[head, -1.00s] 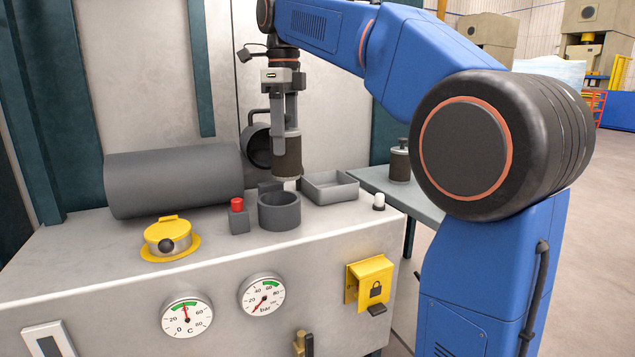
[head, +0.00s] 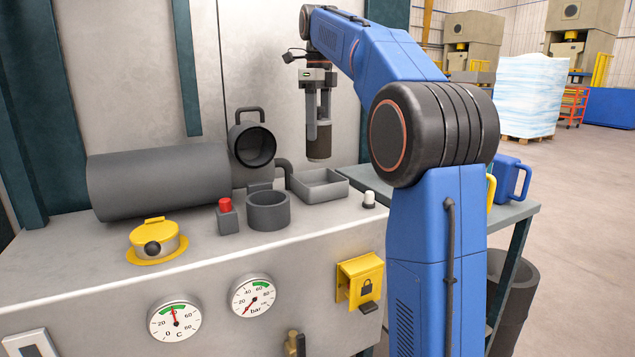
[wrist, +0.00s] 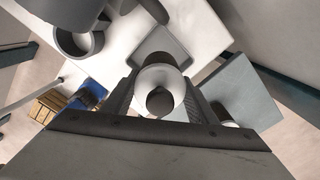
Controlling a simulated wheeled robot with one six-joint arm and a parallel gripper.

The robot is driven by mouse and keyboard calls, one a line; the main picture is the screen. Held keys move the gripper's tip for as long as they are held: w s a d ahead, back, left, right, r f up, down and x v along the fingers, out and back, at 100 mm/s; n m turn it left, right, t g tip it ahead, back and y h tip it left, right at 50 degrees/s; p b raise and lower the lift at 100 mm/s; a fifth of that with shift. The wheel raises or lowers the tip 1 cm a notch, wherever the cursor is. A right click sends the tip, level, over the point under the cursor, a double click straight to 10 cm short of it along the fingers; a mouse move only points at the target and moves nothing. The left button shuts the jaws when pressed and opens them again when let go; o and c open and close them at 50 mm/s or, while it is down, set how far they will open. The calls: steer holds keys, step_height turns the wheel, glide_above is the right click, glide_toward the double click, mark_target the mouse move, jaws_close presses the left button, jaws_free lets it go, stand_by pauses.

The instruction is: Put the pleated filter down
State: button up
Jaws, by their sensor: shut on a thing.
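My gripper (head: 318,108) is shut on the pleated filter (head: 319,142), a dark brown cylinder with a grey top. It hangs upright in the air above and behind the shallow grey tray (head: 338,195). In the wrist view the filter's round pale end (wrist: 158,78) sits between my two fingers, with the tray (wrist: 168,42) beyond it. The open round grey housing (head: 268,222) stands on the machine top to the left of the tray; its inside is partly hidden.
A grey-green side table (head: 513,212) adjoins the machine at the right, partly hidden by my arm. A red button (head: 225,205), a white-topped knob (head: 369,199), a yellow cap (head: 155,240) and a large grey cylinder (head: 158,180) stand on the machine top. A blue can (head: 508,178) is at the right.

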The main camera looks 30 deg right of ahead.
mark_target(319, 159)
step_height(319, 159, down, 9)
steer(key=shift+f, duration=0.15)
stand_by(0.4)
steer(key=shift+f, duration=0.1)
steer(key=o, duration=1.2)
step_height(319, 159, up, 12)
steer(key=shift+r, duration=0.15)
steer(key=shift+s, duration=0.1)
